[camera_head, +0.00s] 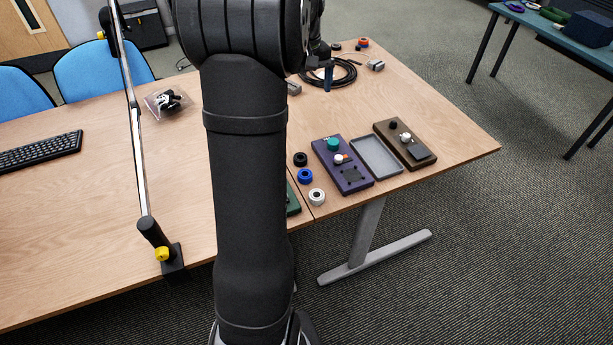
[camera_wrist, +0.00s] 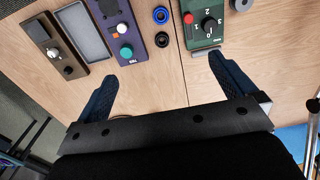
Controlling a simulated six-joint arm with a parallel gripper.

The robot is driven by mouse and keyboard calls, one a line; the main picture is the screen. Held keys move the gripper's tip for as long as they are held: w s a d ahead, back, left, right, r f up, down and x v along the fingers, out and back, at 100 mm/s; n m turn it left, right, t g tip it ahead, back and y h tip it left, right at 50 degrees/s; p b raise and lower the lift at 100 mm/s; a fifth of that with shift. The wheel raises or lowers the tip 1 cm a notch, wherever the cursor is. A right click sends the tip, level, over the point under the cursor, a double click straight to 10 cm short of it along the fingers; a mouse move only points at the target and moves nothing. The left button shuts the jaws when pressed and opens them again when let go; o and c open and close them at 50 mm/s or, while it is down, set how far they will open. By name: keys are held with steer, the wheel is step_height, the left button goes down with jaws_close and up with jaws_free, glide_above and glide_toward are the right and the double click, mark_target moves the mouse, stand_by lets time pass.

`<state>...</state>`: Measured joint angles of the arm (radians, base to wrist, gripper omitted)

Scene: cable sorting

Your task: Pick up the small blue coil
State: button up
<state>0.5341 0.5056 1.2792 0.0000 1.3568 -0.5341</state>
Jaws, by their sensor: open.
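The small blue coil (camera_head: 304,176) lies on the wooden table between a black coil (camera_head: 300,158) and a white coil (camera_head: 317,197). In the wrist view the blue coil (camera_wrist: 160,14) is at the top edge, just beyond the black coil (camera_wrist: 162,39). My gripper (camera_wrist: 162,68) is open and empty, its two blue fingers spread wide. The black coil lies ahead of the gap between the fingertips, with the blue one farther off.
Right of the coils are a purple panel (camera_head: 350,178) with a teal knob, a grey tray (camera_head: 376,157) and a brown panel (camera_head: 415,155). A green panel (camera_wrist: 205,22) is on their other side. A large black cable (camera_head: 345,82) lies near the finger at the back.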

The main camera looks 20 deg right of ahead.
steer(key=shift+c, duration=0.2)
steer(key=c, duration=0.6)
steer(key=shift+c, duration=0.2)
steer(key=n, duration=0.9)
glide_above(304, 174)
step_height(304, 174, down, 6)
steer(key=f+n, duration=0.3)
steer(key=f, duration=0.3)
steer(key=f+n, duration=0.4)
steer(key=f, duration=0.3)
steer(key=a+f+n, duration=0.1)
steer(key=f+n, duration=0.2)
steer(key=f, duration=0.4)
steer(key=shift+w+n, duration=0.3)
steer(key=shift+n, duration=0.1)
steer(key=shift+s+d+f, duration=0.1)
steer(key=shift+d+f, duration=0.05)
steer(key=shift+f, duration=0.7)
steer(key=shift+s+d+f, duration=0.1)
steer(key=shift+d+f, duration=0.1)
steer(key=shift+f, duration=0.7)
steer(key=shift+s+d+f, duration=0.1)
steer(key=shift+d+f, duration=0.05)
steer(key=shift+f, duration=0.7)
